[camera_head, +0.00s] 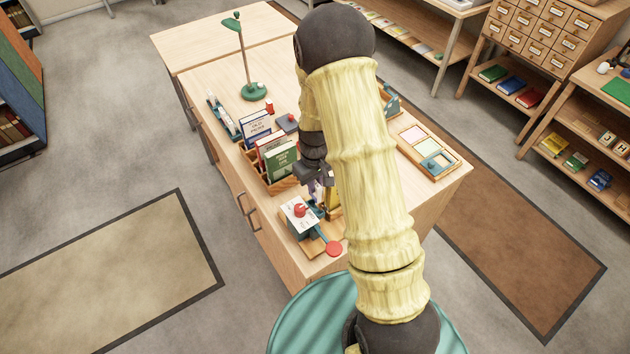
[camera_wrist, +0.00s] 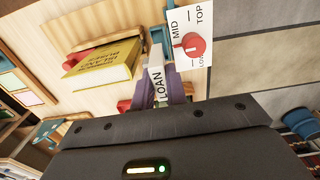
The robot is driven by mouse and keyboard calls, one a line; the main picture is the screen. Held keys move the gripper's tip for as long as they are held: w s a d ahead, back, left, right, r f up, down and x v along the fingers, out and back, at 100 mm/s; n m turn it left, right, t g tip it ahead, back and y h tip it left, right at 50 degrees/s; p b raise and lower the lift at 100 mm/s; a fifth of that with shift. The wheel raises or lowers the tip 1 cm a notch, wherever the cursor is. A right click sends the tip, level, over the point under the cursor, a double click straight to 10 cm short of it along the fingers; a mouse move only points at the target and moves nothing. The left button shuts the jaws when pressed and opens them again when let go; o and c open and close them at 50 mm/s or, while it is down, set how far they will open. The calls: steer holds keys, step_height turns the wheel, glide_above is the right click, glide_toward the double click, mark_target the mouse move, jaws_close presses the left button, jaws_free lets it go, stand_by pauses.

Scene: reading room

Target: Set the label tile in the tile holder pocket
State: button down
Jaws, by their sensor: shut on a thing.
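My gripper (camera_wrist: 160,82) is shut on a white label tile (camera_wrist: 157,88) marked "LOAN". The tile stands between the purple fingers in the wrist view. In the head view my gripper (camera_head: 321,187) is over the desk's near end, partly behind my arm, and the tile cannot be made out. A teal stand with a white "TOP/MID" panel (camera_wrist: 195,62) and red knob is just beyond and right of the fingers in the wrist view. The same panel (camera_head: 299,214) shows in the head view. I cannot make out the tile holder pocket.
A yellow book (camera_wrist: 108,62) lies left of the fingers in the wrist view. A wooden rack holds upright books, including a green one (camera_head: 281,162). A green lamp (camera_head: 245,62) and a tray of coloured squares (camera_head: 428,152) stand on the desk. A red disc (camera_head: 333,248) sits by the near edge.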

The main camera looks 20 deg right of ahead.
mark_target(315, 196)
steer(key=shift+s+f, duration=0.2)
steer(key=shift+f, duration=0.3)
steer(key=shift+w+f+b, duration=0.1)
steer(key=shift+f+b, duration=0.85)
steer(key=shift+f, duration=1.55)
steer(key=shift+r, duration=0.1)
steer(key=c, duration=1.3)
jaws_free()
steer(key=shift+c, duration=0.2)
steer(key=shift+r, duration=0.1)
step_height(315, 196, up, 17)
steer(key=b, duration=0.3)
